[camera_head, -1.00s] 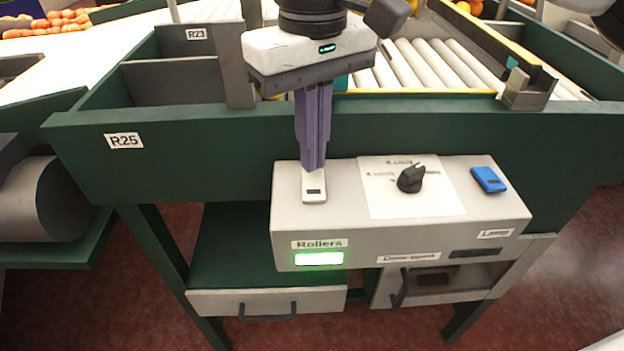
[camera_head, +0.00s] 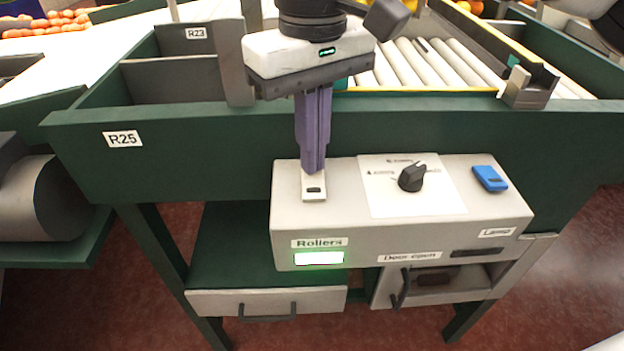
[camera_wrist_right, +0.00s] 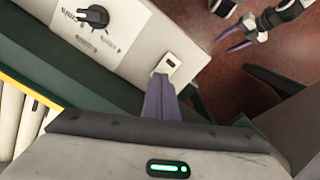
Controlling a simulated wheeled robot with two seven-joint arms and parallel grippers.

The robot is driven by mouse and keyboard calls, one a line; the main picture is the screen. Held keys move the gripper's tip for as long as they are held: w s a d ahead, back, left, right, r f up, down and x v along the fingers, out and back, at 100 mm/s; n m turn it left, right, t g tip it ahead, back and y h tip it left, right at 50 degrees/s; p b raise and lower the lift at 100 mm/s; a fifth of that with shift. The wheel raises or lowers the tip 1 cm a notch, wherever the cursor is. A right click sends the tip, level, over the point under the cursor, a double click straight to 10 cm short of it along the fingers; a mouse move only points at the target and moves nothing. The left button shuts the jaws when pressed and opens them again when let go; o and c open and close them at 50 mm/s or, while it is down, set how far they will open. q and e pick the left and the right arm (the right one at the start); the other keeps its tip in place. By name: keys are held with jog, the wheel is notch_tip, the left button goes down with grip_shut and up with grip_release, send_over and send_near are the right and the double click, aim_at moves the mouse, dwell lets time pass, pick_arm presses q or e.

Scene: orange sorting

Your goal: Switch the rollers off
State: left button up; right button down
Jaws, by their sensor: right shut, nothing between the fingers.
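The pale rollers switch (camera_head: 314,190) is on the top left of the grey control box (camera_head: 450,235), above the "Rollers" label (camera_head: 319,243). The lamp (camera_head: 319,259) under that label glows green. My right gripper (camera_head: 313,170) points down with its purple fingers shut and empty. Its tips are at the far end of the switch; I cannot tell whether they touch it. In the right wrist view the switch (camera_wrist_right: 168,64) shows just beyond the fingertips (camera_wrist_right: 160,80). My left gripper (camera_wrist_right: 238,38) is at the upper right there, its fingers spread apart.
The box also carries a black dial (camera_head: 412,178) on a white plate and a blue switch (camera_head: 490,179) at the right. White rollers (camera_head: 430,65) lie behind the green bench edge (camera_head: 230,140). A drawer (camera_head: 265,302) is below. Oranges (camera_head: 50,25) lie far left.

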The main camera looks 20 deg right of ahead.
jog(key=shift+f+b, duration=0.35)
jog(key=shift+f, duration=0.2)
jog(key=shift+r+p, duration=2.85)
jog(key=shift+r, duration=0.7)
